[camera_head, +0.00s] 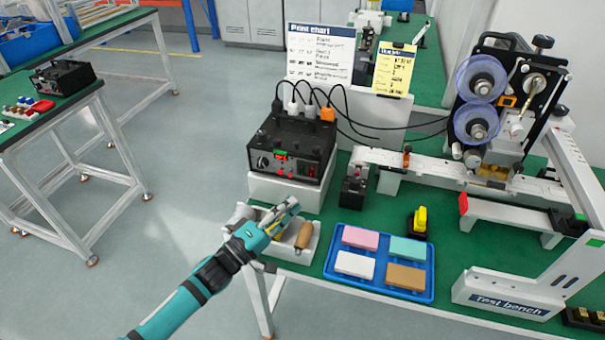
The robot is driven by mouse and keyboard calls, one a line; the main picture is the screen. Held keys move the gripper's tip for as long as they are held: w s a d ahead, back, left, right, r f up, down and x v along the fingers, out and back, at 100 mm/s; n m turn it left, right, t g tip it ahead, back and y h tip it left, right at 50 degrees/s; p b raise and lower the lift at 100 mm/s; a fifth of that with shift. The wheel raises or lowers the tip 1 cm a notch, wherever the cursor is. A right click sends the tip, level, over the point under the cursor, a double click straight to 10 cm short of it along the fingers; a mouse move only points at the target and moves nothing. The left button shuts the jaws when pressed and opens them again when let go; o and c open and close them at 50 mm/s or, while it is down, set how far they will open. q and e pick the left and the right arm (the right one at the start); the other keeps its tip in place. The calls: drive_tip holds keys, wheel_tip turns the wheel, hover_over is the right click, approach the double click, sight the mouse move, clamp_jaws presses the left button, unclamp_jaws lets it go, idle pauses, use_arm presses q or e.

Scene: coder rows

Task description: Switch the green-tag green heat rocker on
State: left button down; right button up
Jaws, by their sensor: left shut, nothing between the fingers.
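The black control box (293,143) stands on a white block at the left of the bench. Its front carries a small green tag (281,153), a lit red display, a knob, and small red and green controls at the right. The rockers are too small for me to tell their positions. My left gripper (293,204) comes in from the lower left and is shut and empty. It is in front of and below the box's front, above a white tray, and looks apart from the box. My right gripper is not in view.
The white tray (312,248) holds a brown-handled tool. A blue tray (333,278) with coloured blocks lies to its right. The coder machine (500,110) and a test bench frame stand at the right. Cables rise behind the box. Another control box (62,77) sits on the left table.

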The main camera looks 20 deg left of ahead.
sight(302, 169)
use_arm(q)
drive_tip(key=w+b, duration=0.1)
drive_tip(key=w, duration=0.1)
drive_tip(key=w+f+b, duration=0.1)
drive_tip(key=w, duration=0.2)
drive_tip(key=w+b, duration=0.2)
drive_tip(key=w, duration=0.1)
drive_tip(key=shift+w+d+f, duration=0.15)
drive_tip(key=shift+w+f, duration=0.05)
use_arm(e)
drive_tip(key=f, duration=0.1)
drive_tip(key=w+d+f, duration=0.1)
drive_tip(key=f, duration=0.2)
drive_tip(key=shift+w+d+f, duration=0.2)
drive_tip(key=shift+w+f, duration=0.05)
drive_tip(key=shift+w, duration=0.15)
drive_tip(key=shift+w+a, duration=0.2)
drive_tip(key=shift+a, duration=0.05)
use_arm(q)
drive_tip(key=shift+w, duration=0.35)
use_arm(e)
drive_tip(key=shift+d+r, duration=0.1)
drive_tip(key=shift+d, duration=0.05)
